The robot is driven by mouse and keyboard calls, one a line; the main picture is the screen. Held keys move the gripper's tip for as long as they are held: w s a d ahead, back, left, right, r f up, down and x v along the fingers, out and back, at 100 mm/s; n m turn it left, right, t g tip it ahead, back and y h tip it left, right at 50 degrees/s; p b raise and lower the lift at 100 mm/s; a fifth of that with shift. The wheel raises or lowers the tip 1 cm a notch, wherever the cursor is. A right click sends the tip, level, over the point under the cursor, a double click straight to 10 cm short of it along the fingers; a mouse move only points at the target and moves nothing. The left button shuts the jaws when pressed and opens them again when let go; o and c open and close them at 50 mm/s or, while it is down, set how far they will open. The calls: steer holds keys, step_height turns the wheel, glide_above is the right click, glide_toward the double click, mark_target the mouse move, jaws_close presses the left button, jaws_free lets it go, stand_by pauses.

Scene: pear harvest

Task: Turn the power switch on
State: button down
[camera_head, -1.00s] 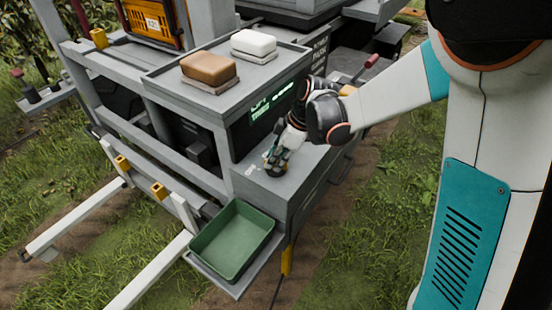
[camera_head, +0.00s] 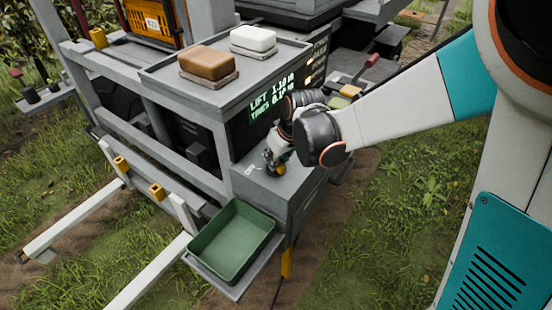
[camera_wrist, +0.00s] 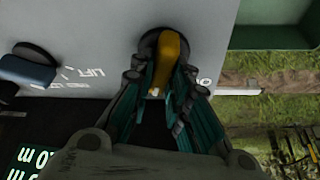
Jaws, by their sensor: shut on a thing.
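The power switch is a yellow turning handle (camera_wrist: 168,62) on a dark round base, on the grey console top. The handle points almost straight away from me in the wrist view. A partly hidden white label shows to its right. My gripper (camera_wrist: 160,92) is shut on the handle, its teal-lined fingers on either side, hiding the lower part. In the head view, my gripper (camera_head: 275,165) reaches down to the console top, and a bit of the yellow handle (camera_head: 281,170) shows beside it.
A lit display (camera_head: 270,100) reads LIFT and TINES values. A dark blue lever (camera_wrist: 28,70) stands left of the switch by a LIFT label. A green tray (camera_head: 232,243) sits in front. A brown block (camera_head: 208,63) and white block (camera_head: 253,39) rest on the shelf above.

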steer(key=shift+m+h, duration=0.3)
steer(key=shift+m, duration=0.7)
steer(key=c, duration=1.5)
jaws_free()
steer(key=shift+r, duration=0.1)
steer(key=shift+s+r, duration=0.15)
steer(key=shift+r, duration=0.15)
steer(key=shift+v, duration=1.05)
steer(key=s+d, duration=0.1)
steer(key=s, duration=0.2)
steer(key=s+d, duration=0.2)
steer(key=s, duration=0.2)
steer(key=s+d, duration=0.1)
steer(key=s, duration=0.3)
steer(key=shift+s+d, duration=0.25)
